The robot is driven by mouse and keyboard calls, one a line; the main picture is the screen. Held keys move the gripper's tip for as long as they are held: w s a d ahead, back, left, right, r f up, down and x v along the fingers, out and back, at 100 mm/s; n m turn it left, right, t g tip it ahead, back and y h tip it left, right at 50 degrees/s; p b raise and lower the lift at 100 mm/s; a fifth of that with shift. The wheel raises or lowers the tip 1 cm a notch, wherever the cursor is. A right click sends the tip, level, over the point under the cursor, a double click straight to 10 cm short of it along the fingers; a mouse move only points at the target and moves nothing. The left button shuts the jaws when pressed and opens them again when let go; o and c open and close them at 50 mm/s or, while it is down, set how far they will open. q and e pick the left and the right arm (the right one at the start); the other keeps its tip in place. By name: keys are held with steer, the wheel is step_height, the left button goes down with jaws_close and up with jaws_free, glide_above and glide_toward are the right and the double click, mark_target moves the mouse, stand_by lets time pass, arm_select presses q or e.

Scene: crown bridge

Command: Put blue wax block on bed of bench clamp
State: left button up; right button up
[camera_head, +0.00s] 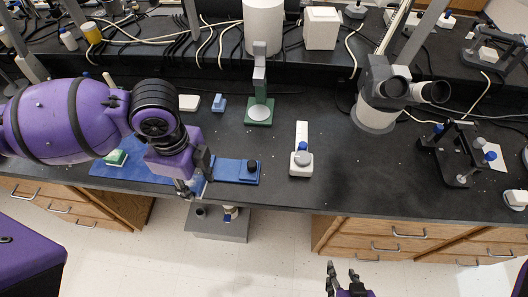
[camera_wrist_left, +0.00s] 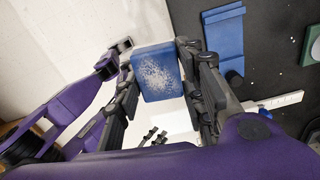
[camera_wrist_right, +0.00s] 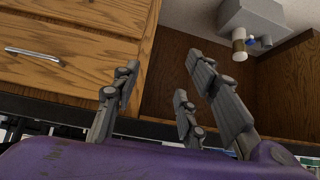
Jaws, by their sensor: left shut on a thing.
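The blue wax block (camera_wrist_left: 158,72), with a white-speckled face, is held between the fingers of my left gripper (camera_wrist_left: 155,62) in the left wrist view. In the head view my left gripper (camera_head: 195,187) is at the bench's front edge and hides most of the block. Just right of it lies a long blue fixture with a black knob, which looks like the bench clamp (camera_head: 228,169); its blue bed also shows in the left wrist view (camera_wrist_left: 224,35). The block is apart from it. My right gripper (camera_head: 343,270) is open and empty, low in front of the bench; its spread fingers show in the right wrist view (camera_wrist_right: 165,85).
A blue mat (camera_head: 108,171) with a green-and-white item (camera_head: 116,158) lies left. A small blue block (camera_head: 219,103), a green-based stand (camera_head: 259,113) and a white device (camera_head: 301,168) stand nearby. A microscope (camera_head: 377,100) is further right. The bench front between is clear.

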arm_select(q)
steer(key=shift+d+n, duration=0.15)
steer(key=shift+n, duration=0.25)
steer(key=shift+w+f, duration=0.1)
steer(key=shift+w, duration=0.15)
steer(key=w+d+f, duration=0.2)
steer(key=w+f, duration=0.2)
steer(key=w, duration=0.3)
steer(key=b, duration=0.2)
glide_above(227, 169)
steer(key=f, duration=0.5)
steer(key=shift+s+f, duration=0.1)
steer(key=shift+s, duration=0.25)
steer(key=shift+w+d+f, duration=0.1)
steer(key=shift+w+f, duration=0.25)
steer(key=shift+f, duration=0.1)
step_height(227, 169, down, 2)
steer(key=shift+f, duration=0.4)
arm_select(e)
steer(key=shift+s+a+f, duration=0.1)
steer(key=shift+s+f, duration=0.05)
steer(key=shift+f, duration=0.55)
